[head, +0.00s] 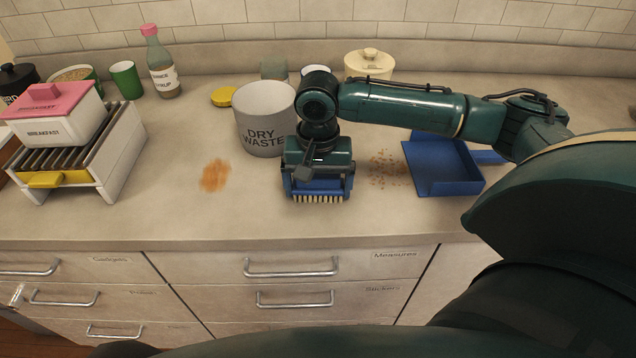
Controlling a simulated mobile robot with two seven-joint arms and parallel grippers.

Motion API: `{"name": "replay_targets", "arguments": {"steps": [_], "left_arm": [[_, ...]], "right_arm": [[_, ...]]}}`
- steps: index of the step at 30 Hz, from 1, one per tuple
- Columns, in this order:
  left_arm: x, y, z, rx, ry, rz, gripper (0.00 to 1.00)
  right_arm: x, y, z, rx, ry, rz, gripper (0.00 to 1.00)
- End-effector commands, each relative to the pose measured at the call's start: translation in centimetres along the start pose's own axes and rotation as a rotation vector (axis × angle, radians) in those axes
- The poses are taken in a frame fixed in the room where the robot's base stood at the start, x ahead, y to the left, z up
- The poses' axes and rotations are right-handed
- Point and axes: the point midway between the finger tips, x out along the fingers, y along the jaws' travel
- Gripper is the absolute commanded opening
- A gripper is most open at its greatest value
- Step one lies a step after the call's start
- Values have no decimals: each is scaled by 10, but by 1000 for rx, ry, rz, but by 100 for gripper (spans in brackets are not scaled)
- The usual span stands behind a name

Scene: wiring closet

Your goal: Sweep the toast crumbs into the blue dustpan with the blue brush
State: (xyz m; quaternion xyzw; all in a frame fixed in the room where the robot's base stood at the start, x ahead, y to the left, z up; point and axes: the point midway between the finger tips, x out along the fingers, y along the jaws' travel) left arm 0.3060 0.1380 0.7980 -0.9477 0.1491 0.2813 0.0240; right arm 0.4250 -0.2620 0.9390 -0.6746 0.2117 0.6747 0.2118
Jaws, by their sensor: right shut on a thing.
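My right gripper (318,165) is shut on the blue brush (318,186), whose pale bristles point down at the counter. The brush is just left of the toast crumbs (388,170), which lie scattered as small brown bits. The blue dustpan (441,168) lies on the counter right of the crumbs, its handle (488,157) pointing right under my arm. Whether the bristles touch the counter is hard to tell. My left gripper is not in view.
A grey "DRY WASTE" bin (262,120) stands behind the brush. An orange-brown smear (214,176) lies to the left. A white rack with a "BREAKFAST" box (55,122), a bottle (160,65) and a green cup (126,80) stand farther left. The front counter strip is clear.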

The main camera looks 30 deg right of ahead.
Motion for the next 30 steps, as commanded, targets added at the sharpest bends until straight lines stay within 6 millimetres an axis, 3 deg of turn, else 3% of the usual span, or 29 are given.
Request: {"name": "replay_targets", "arguments": {"steps": [21,30], "left_arm": [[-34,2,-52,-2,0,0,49],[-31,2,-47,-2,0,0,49]], "right_arm": [[-58,0,0,0,0,-1,64],[-79,0,0,0,1,-1,64]]}}
